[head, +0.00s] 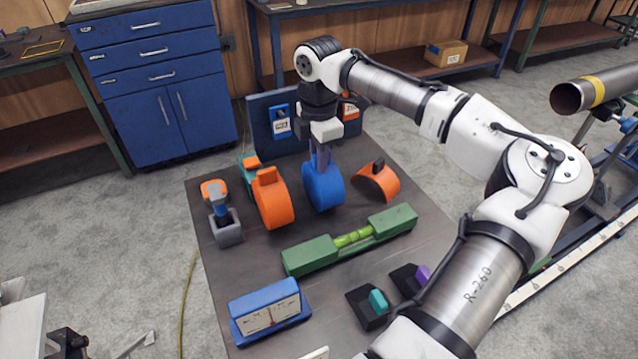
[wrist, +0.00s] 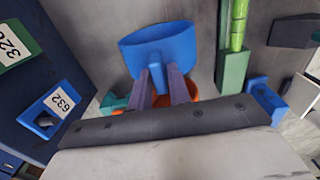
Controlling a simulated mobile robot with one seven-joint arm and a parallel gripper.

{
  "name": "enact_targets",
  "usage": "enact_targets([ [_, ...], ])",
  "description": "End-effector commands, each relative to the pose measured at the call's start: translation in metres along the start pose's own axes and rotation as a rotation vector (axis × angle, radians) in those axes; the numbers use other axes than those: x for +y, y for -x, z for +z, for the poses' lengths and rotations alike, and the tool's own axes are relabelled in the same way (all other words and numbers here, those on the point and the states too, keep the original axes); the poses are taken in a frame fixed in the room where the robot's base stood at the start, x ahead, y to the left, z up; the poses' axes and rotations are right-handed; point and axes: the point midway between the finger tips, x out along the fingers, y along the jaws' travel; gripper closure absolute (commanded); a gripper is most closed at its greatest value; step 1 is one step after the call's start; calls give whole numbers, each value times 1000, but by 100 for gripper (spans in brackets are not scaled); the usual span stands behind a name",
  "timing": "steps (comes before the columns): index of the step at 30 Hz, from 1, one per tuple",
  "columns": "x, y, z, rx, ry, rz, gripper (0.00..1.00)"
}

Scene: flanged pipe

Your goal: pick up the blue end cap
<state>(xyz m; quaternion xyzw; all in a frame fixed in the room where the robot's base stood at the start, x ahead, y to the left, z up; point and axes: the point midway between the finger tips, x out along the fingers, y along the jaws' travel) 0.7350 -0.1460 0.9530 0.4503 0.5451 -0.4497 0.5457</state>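The blue end cap (head: 323,188) is a thick round disc with a narrow tab on top, upright near the middle of the dark table. It also shows in the wrist view (wrist: 160,43), just beyond the fingers. My gripper (head: 320,160) points down over the cap from above. In the wrist view my two grey fingers (wrist: 158,72) lie on either side of the blue tab, with no clear gap at the tips. They look shut on it. I cannot tell whether the cap's lower edge touches the table.
An orange cap (head: 272,203) stands close on the left and an orange curved piece (head: 377,182) close on the right. A green level (head: 350,240) lies in front. A dark upright panel (head: 262,125) stands behind. A grey holder (head: 226,228) is further left.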

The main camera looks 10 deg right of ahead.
Motion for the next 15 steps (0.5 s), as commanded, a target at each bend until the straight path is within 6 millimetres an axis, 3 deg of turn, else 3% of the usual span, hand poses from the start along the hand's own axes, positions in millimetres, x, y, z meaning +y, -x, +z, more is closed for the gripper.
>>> enact_targets([
  [1, 0, 0, 0, 0, 0, 0, 88],
  [4, 0, 0, 0, 0, 0, 0, 100],
  [15, 0, 0, 0, 0, 0, 0, 100],
])
